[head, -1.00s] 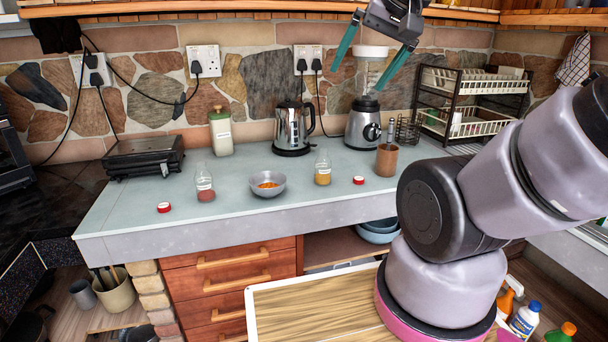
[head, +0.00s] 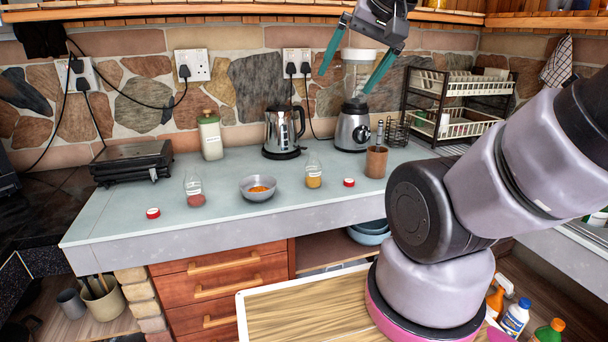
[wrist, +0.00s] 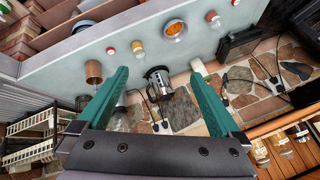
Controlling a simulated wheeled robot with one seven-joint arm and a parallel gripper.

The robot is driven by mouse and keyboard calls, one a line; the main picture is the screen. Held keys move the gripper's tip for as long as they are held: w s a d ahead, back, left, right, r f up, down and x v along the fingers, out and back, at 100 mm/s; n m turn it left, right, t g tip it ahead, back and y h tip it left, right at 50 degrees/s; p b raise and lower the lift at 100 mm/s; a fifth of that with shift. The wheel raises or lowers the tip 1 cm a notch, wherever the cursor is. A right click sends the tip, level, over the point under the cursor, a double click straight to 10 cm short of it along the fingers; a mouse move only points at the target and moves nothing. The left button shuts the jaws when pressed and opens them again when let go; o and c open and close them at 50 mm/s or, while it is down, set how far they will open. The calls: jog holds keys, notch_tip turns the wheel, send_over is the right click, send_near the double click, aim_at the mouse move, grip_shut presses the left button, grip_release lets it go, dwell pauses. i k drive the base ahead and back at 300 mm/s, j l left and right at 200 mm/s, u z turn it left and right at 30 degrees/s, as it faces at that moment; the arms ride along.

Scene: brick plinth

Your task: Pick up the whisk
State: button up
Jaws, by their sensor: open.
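I cannot make out a whisk for sure. A grey metal utensil (head: 379,133) stands upright in a brown cup (head: 376,163) on the counter; its lower end is hidden in the cup, so I cannot tell whether it is the whisk. The cup also shows in the wrist view (wrist: 93,72), to the left of my fingers. My gripper (head: 346,82) is open and empty, high above the counter's back, up and left of the cup and apart from it. Its green fingers spread wide in the wrist view (wrist: 158,75).
A blender (head: 352,130) stands behind the cup, with a dish rack (head: 455,105) to the right. A kettle (head: 283,132), a grey bowl (head: 250,190) and small jars (head: 314,175) stand to the left. A wooden shelf (head: 250,14) edges the top. The counter front is mostly clear.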

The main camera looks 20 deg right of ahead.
aim_at(380, 125)
jog(key=i+l+u, duration=0.15)
jog(key=l+u, duration=0.15)
jog(key=l, duration=0.7)
jog(key=l+u, duration=0.3)
jog(key=l, duration=0.7)
